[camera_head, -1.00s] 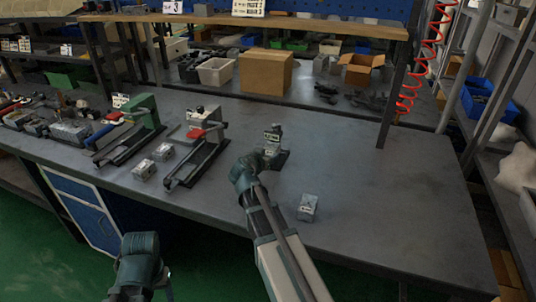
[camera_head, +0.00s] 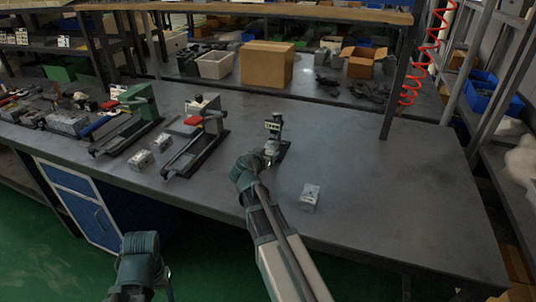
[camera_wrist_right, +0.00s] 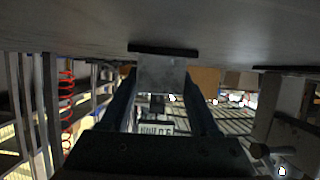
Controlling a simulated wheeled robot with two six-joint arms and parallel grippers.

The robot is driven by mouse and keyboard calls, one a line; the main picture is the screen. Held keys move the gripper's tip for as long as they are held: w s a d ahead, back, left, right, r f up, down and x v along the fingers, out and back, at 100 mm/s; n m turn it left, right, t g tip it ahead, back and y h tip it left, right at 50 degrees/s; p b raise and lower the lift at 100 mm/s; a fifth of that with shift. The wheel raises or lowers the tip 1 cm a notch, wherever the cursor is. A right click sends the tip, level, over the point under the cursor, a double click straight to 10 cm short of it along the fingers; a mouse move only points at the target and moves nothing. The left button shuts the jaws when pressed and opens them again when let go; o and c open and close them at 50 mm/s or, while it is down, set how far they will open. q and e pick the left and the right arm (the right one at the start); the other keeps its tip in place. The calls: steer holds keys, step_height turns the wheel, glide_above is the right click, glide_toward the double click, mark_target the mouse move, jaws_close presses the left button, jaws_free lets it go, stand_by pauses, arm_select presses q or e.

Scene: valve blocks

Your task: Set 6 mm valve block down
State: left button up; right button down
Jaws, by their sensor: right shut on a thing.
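My right gripper (camera_head: 265,160) is beside a small dark stand (camera_head: 275,130) with a white label, towards the middle of the bench. In the right wrist view, the fingers (camera_wrist_right: 163,85) are shut on a grey valve block (camera_wrist_right: 162,73). That view is upside down, with the bench top above. The block sits against the stand's black base plate (camera_wrist_right: 163,49); I cannot tell whether it rests fully on it. A label (camera_wrist_right: 157,129) shows beyond the fingers, too blurred to read. My left arm (camera_head: 140,260) hangs at the bottom left, off the bench; its jaws are not clear.
A loose grey block (camera_head: 310,197) lies right of my right arm. Two more blocks (camera_head: 139,160) lie at left, near a red-handled fixture (camera_head: 197,145) and a green one (camera_head: 132,120). Cardboard boxes (camera_head: 266,64) stand behind. The right side of the bench is clear.

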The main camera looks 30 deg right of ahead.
steer(key=shift+f, duration=0.2)
stand_by(0.3)
steer(key=shift+c, duration=0.2)
jaws_free()
steer(key=shift+s+a, duration=0.1)
steer(key=p+v, duration=0.4)
steer(key=v, duration=0.8)
steer(key=shift+r, duration=0.2)
steer(key=shift+s+a+r+p, duration=0.2)
steer(key=shift+s+a+p, duration=0.25)
steer(key=shift+s+a, duration=0.05)
